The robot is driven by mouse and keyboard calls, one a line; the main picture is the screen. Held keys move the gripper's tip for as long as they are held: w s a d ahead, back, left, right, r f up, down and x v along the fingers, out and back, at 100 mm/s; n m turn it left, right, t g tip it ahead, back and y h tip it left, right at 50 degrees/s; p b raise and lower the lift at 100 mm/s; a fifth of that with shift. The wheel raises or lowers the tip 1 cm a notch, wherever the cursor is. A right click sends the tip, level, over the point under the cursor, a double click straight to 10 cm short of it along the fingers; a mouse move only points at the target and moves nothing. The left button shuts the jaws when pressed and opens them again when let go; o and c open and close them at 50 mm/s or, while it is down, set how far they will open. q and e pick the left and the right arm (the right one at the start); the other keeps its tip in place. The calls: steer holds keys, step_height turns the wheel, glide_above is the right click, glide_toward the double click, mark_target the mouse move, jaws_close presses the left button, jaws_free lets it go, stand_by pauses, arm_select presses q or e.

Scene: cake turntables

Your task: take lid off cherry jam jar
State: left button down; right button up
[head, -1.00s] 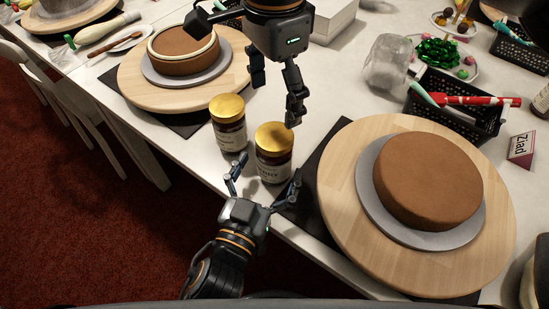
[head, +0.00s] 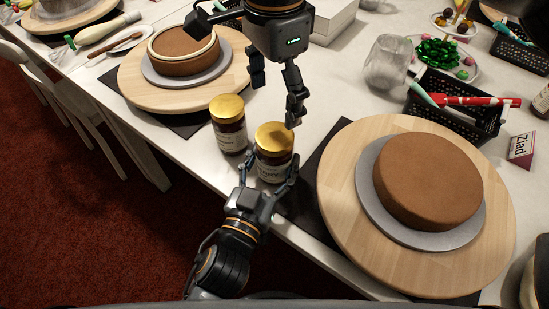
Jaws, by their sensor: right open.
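Two dark jam jars with gold lids stand side by side near the table's front edge. The right jar (head: 273,168) has a pale label, partly hidden by a gripper and too small to read surely; its gold lid (head: 275,138) is on. The other jar (head: 230,138) also has its lid on. My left gripper (head: 268,165), low in the view, has its fingers either side of the right jar's body, below the lid. Whether they press on the glass is unclear. My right gripper (head: 276,92) is open and empty, pointing down above and just behind the jars.
A wooden turntable (head: 345,222) with a brown cake (head: 428,180) stands close on the right. Another turntable (head: 135,80) with a cake is behind left. A black basket (head: 470,121) and clear cup (head: 386,64) stand at the back right.

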mark_target(275, 135)
steer(key=m, duration=0.5)
steer(key=shift+m, duration=0.4)
steer(key=m, duration=0.6)
steer(key=shift+m, duration=0.3)
steer(key=m, duration=0.6)
steer(key=shift+m, duration=0.3)
steer(key=m, duration=0.7)
steer(key=shift+f+m, duration=0.35)
steer(key=shift+m, duration=0.25)
step_height(275, 135, down, 7)
steer(key=shift+f, duration=0.15)
